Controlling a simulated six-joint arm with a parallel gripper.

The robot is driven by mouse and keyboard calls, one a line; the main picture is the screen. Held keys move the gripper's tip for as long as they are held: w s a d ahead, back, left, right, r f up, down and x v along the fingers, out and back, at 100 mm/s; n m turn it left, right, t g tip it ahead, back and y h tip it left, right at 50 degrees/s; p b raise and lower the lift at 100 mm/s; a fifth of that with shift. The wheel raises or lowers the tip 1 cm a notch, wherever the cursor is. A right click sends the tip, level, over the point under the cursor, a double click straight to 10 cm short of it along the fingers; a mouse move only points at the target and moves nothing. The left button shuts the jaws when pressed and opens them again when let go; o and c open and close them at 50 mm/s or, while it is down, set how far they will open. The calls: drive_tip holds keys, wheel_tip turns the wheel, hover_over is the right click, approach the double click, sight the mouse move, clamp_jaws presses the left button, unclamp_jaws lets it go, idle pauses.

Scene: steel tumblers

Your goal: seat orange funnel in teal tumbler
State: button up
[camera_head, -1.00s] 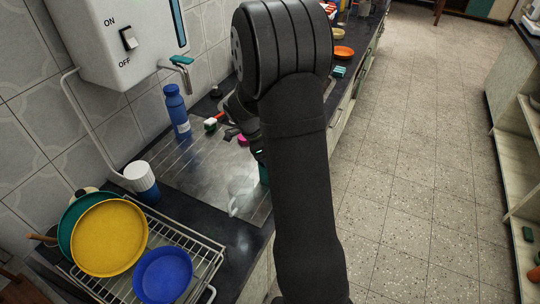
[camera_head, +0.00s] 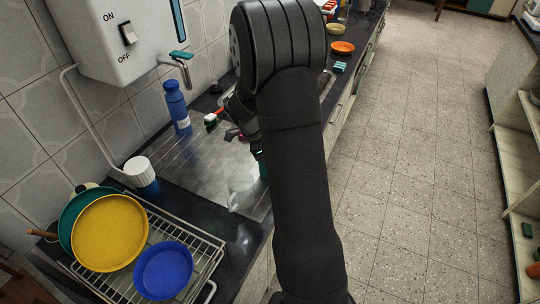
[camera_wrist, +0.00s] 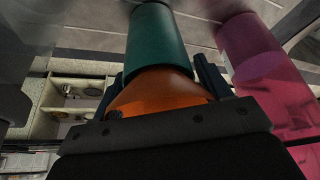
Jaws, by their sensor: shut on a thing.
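The orange funnel (camera_wrist: 158,92) is between the fingers of my gripper (camera_wrist: 158,78) in the wrist view, and my gripper is shut on it. The teal tumbler (camera_wrist: 156,38) is right beyond the funnel, lined up with it. The funnel's narrow end is hidden, and I cannot tell whether it is inside the tumbler's mouth. In the head view only a sliver of the teal tumbler (camera_head: 263,170) shows beside my arm, and the funnel is hidden behind my arm.
A pink tumbler (camera_wrist: 255,60) stands close to the right of the teal one in the wrist view. A blue bottle (camera_head: 177,108), a white-and-blue cup (camera_head: 142,176) and a dish rack (camera_head: 208,262) with plates stand to the left. The metal drainboard (camera_head: 200,165) between is mostly clear.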

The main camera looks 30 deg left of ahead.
drive_tip(key=shift+f, duration=0.1)
drive_tip(key=o, duration=1)
drive_tip(key=shift+o, duration=0.2)
drive_tip(key=v, duration=1.7)
drive_tip(key=shift+a, duration=0.1)
drive_tip(key=x, duration=1.7)
